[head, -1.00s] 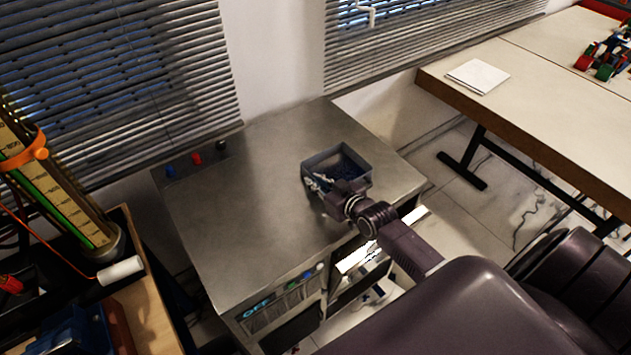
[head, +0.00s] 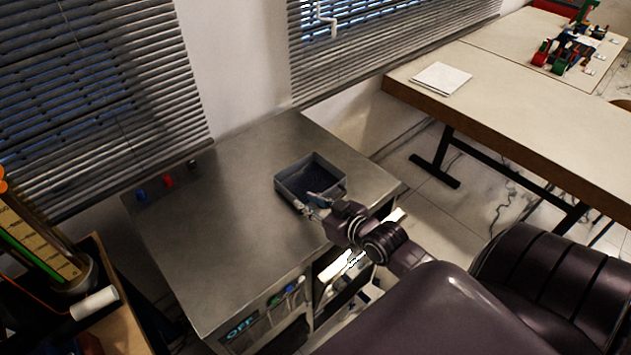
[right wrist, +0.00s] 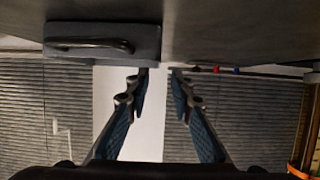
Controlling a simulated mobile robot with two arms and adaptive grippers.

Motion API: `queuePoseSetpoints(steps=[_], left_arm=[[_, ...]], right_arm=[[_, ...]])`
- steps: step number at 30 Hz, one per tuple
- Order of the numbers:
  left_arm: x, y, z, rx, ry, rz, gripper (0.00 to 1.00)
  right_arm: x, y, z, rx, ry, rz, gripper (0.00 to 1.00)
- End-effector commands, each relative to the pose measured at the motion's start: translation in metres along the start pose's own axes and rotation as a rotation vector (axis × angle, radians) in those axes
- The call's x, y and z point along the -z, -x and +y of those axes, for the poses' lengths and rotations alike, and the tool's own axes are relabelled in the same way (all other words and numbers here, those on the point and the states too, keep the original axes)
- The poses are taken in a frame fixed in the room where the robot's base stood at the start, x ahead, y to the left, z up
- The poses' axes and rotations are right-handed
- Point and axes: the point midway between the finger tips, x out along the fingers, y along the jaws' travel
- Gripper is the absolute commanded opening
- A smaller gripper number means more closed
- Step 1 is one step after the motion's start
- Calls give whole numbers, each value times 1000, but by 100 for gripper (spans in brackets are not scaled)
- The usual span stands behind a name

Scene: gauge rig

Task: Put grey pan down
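The grey pan (head: 283,187) is an open square box with a dark inside, and it sits level on the metal table top (head: 225,225). My right gripper (head: 315,203) is at the pan's near side in the head view, with its fingers spread. In the right wrist view the two fingers of the right gripper (right wrist: 159,76) are apart with nothing between them. The pan's wall (right wrist: 103,40), with a dark handle, shows to the left of the fingertips there. Whether a finger touches the pan is unclear. My left gripper is not in view.
Small blue, red and dark knobs (head: 168,181) stand at the table's back left. The left part of the metal top is clear. A long pale table (head: 510,90) with a white paper stack (head: 441,78) is at right. A gauge (head: 40,245) stands at left.

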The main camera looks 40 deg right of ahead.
Motion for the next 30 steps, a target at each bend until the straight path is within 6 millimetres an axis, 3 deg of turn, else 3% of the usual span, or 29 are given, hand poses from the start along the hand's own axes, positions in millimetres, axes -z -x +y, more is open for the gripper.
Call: queuePoseSetpoints(steps=[7, 21, 25, 30], left_arm=[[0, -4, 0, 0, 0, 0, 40], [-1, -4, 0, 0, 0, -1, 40], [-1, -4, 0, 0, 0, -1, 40], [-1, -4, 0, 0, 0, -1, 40]], right_arm=[[0, 26, 0, 0, 2, -1, 22], [-2, 31, -2, 3, 1, -8, 22], [-17, 36, -22, 21, 8, -77, 22], [-52, 53, -63, 54, 34, -244, 22]])
